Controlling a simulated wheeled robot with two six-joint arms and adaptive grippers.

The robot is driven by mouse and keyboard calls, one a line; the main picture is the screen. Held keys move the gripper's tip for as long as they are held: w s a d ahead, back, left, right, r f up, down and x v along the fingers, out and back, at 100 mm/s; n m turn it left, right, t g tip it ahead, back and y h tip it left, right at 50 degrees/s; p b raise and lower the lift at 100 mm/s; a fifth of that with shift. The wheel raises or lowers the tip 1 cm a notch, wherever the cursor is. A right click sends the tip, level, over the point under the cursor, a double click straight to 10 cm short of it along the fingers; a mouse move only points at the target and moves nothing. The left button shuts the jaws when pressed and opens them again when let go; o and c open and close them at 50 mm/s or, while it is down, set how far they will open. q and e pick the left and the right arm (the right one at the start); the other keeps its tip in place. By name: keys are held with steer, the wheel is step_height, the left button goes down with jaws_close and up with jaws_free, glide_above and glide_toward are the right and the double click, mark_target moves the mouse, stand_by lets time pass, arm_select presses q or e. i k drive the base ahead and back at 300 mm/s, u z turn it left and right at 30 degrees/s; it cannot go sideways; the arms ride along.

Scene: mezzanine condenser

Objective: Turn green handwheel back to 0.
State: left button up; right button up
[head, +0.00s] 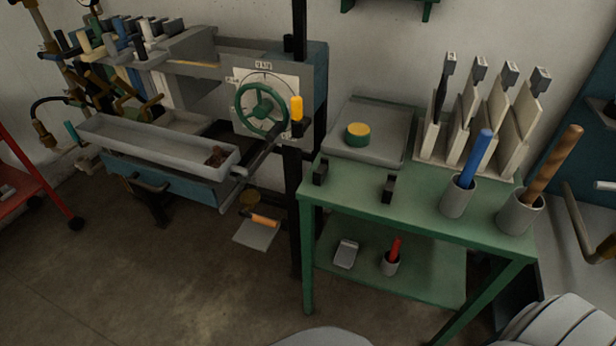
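The green handwheel (262,108) is mounted upright in front of a white dial plate (298,88) on the blue-grey machine, left of the green table. It has a round rim with spokes and a central hub. The plate carries an arc and small markings, with a label at its top; the print is too small to read surely. The wheel's pointer position cannot be told. A yellow-orange handle (296,108) stands just right of the wheel, in front of the plate's edge. Neither of my grippers can be made out in the head view.
A long grey tray (150,139) juts out below and left of the wheel. A black post (292,190) stands right of it. The green table (415,212) holds cups, upright tools and a yellow-green round piece (358,134). A red cart (28,170) stands far left.

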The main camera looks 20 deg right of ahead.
mark_target(262, 110)
steer(key=u, duration=0.05)
steer(key=k, duration=0.3)
steer(key=z, duration=0.85)
steer(key=i, duration=1)
